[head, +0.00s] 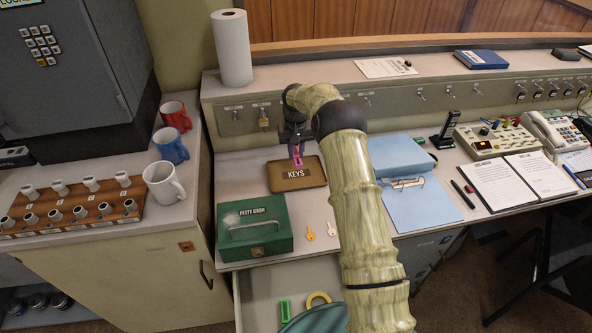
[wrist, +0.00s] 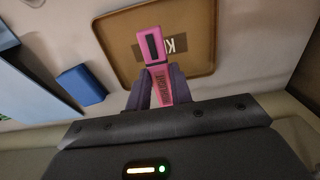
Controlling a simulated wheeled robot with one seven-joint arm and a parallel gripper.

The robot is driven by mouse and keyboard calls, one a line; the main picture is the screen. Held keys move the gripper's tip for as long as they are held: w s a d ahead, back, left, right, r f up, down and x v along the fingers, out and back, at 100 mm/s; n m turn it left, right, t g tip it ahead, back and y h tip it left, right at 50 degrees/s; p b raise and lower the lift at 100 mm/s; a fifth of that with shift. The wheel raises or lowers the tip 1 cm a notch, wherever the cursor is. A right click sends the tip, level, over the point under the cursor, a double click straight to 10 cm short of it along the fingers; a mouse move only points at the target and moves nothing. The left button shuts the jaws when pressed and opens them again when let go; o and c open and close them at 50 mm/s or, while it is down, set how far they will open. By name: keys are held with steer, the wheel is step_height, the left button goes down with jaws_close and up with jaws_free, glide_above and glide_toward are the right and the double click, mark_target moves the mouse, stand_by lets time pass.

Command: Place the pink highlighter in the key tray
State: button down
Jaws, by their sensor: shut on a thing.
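The pink highlighter (wrist: 154,50) is held between the two fingers of my gripper (wrist: 157,92) in the wrist view. In the head view the highlighter (head: 297,157) points down below my gripper (head: 296,146), over the back of the key tray. The key tray (head: 283,184) is a shallow brown tray marked KEYS on the console desk. In the wrist view the tray (wrist: 198,82) lies beyond the highlighter, whose far end overlaps it in the picture. I cannot tell whether the highlighter touches the tray.
A green petty cash box (head: 255,228) stands in front of the tray, with a yellow key (head: 310,234) and a pale key beside it. A blue folder (head: 415,203) lies to the right, behind my arm. An open drawer (head: 262,278) is below the desk.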

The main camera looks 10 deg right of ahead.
mark_target(296, 154)
steer(key=shift+f, duration=2)
steer(key=shift+f+p, duration=0.4)
steer(key=shift+f, duration=1.5)
steer(key=shift+f, duration=0.2)
steer(key=c, duration=1.3)
jaws_free()
steer(key=shift+o, duration=0.2)
steer(key=shift+d+r, duration=0.1)
